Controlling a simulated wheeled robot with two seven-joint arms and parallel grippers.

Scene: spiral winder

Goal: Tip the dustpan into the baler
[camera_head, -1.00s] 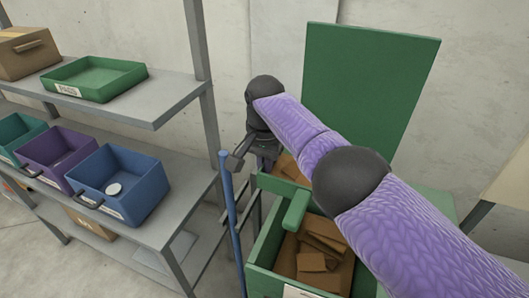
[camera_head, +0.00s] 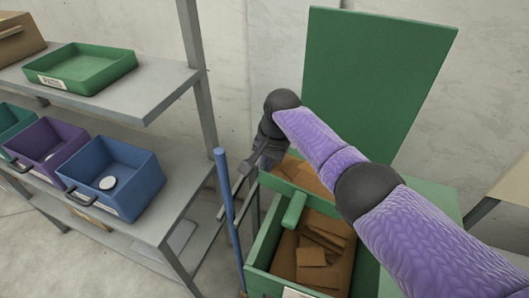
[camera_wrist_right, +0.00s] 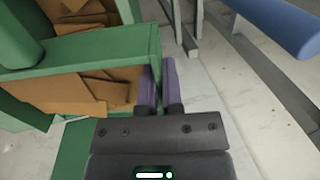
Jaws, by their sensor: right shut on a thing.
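The green baler (camera_head: 258,250) stands at centre right, with brown cardboard pieces inside and a tall green panel (camera_head: 375,80) raised behind it. My right gripper (camera_head: 246,168) is beside the baler's far left corner, in line with the top of a blue pole. In the right wrist view its two purple fingers (camera_wrist_right: 160,88) are close together beside the baler's green rim (camera_wrist_right: 95,62). I cannot make out a dustpan in either view. My left gripper is out of view.
A blue pole (camera_head: 228,215) stands just left of the baler; a blue rod also shows in the right wrist view (camera_wrist_right: 280,22). The grey shelf (camera_head: 145,105) at left holds a green tray (camera_head: 80,68), a purple bin (camera_head: 45,147) and a blue bin (camera_head: 115,178).

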